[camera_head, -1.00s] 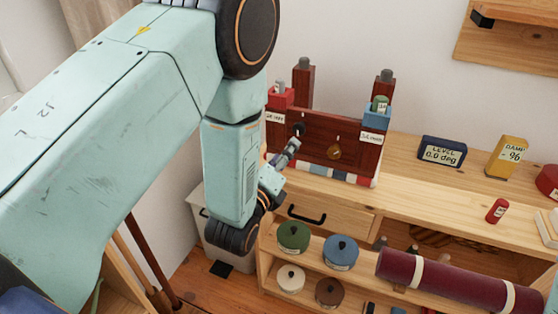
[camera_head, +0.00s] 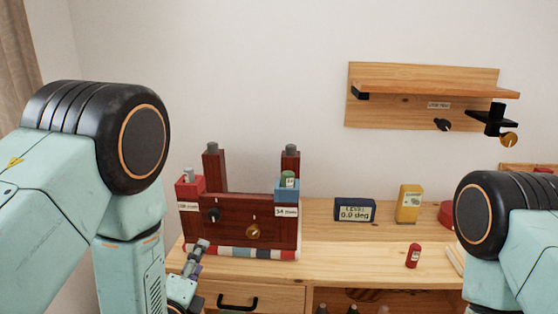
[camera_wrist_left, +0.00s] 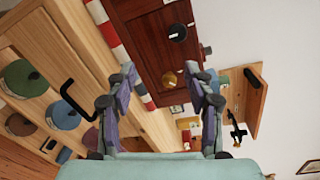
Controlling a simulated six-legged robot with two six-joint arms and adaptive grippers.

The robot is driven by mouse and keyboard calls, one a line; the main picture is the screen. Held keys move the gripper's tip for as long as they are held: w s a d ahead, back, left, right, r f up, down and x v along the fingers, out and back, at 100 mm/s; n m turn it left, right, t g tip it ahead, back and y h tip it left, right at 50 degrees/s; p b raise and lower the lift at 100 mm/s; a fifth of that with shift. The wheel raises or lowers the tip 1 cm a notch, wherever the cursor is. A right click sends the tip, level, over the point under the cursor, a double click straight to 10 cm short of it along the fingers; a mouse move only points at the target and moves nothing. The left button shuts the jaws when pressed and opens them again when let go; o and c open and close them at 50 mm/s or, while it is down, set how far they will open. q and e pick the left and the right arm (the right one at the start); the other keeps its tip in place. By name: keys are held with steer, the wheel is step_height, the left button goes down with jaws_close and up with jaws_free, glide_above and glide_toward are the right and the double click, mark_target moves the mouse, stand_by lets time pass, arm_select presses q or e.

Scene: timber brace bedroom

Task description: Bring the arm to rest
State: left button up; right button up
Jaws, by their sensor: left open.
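My left arm comes in from the left in the head view, with its gripper (camera_head: 194,262) partly visible in front of the dark red wooden stand (camera_head: 232,232). In the left wrist view the left gripper (camera_wrist_left: 167,78) is open, its two fingers apart with nothing between them. The stand's dark red panel (camera_wrist_left: 148,45) lies beyond the fingers, and I see no contact. My right arm shows at the right edge of the head view, but its gripper is out of frame.
The stand has a red block (camera_head: 190,190) and a blue block (camera_head: 287,190). A level display (camera_head: 354,211), yellow box (camera_head: 409,204) and small red cylinder (camera_head: 413,256) stand on the wooden bench (camera_head: 340,268). A wall shelf (camera_head: 430,86) is above. Several lidded pots show in the wrist view.

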arm_select(q)
steer(key=s+a+f+n+g, duration=0.2)
steer(key=s+f+n+g, duration=0.7)
steer(key=s+f+n, duration=0.55)
steer(key=s+f+n+g, duration=0.4)
steer(key=s, duration=0.6)
steer(key=s+a+f+n+g, duration=0.1)
steer(key=s+f+n+g, duration=0.3)
steer(key=s, duration=0.6)
steer(key=shift+s+a+f+y, duration=0.2)
steer(key=shift+s+f+y, duration=0.1)
steer(key=shift+f, duration=0.2)
